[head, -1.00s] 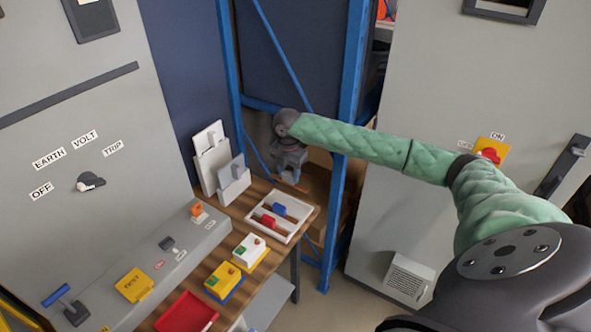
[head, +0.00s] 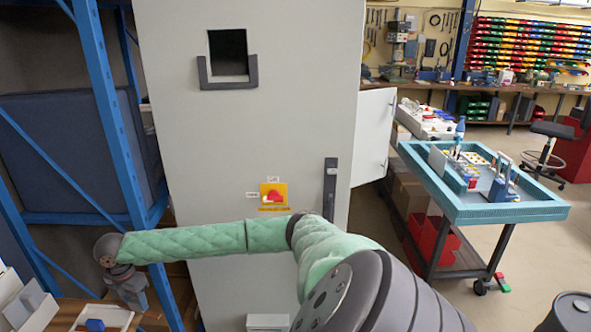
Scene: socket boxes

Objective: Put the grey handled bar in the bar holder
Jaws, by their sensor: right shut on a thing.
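My right gripper (head: 131,295) points down at the lower left of the head view, at the end of the green-sleeved arm. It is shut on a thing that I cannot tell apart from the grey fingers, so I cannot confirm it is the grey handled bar. Below and left of it is a white tray (head: 120,318), cut off by the bottom edge, with a blue-handled piece (head: 95,325) in it. I cannot tell whether this tray is the bar holder. My left gripper is not in view.
A tall grey cabinet (head: 300,130) stands ahead, with a red switch on a yellow plate (head: 273,196) and a dark upright handle (head: 330,188). Blue rack posts (head: 105,95) stand at left.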

